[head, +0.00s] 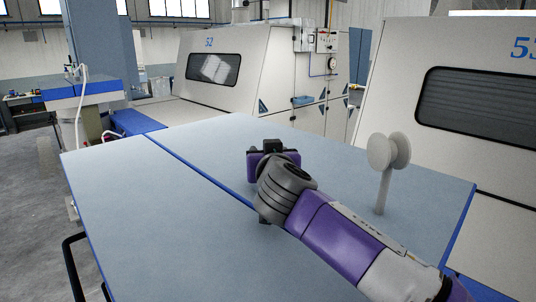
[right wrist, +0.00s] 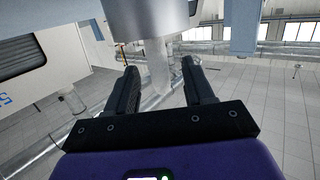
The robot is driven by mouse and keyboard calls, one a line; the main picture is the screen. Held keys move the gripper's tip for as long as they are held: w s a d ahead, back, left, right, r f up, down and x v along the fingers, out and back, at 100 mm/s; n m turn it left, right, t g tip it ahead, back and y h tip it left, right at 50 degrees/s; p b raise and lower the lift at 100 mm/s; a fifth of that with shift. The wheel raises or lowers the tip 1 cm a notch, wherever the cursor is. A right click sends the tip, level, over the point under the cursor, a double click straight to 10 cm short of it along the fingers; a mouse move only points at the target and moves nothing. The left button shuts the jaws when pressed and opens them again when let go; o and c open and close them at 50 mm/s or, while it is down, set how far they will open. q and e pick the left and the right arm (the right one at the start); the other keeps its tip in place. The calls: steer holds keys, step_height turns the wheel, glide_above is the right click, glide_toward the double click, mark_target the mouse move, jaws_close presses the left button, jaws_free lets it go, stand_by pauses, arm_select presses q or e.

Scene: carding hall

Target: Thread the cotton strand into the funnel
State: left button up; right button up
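My right arm reaches in from the lower right of the head view, and its gripper (head: 271,148) is over the middle of the blue-grey table. In the right wrist view its two dark fingers (right wrist: 160,72) stand apart. A pale, partly see-through column (right wrist: 157,62) shows between them, with gaps on both sides; I cannot tell what it is. A thin white strand or cord (head: 79,105) hangs down a blue-topped unit at the left of the head view; I cannot tell which. I cannot make out a funnel for certain. My left gripper is not in view.
A pale spool-shaped piece on a post (head: 389,152) stands at the table's right side. The table (head: 150,215) is otherwise bare, with a blue seam across it. Large cream machines (head: 280,85) stand behind it. A blue-topped unit (head: 95,92) is at the left.

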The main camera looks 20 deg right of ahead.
steer(key=shift+s, duration=0.1)
steer(key=b+v, duration=0.2)
steer(key=v, duration=0.5)
steer(key=shift+s, duration=0.2)
steer(key=shift+a, duration=0.15)
stand_by(0.4)
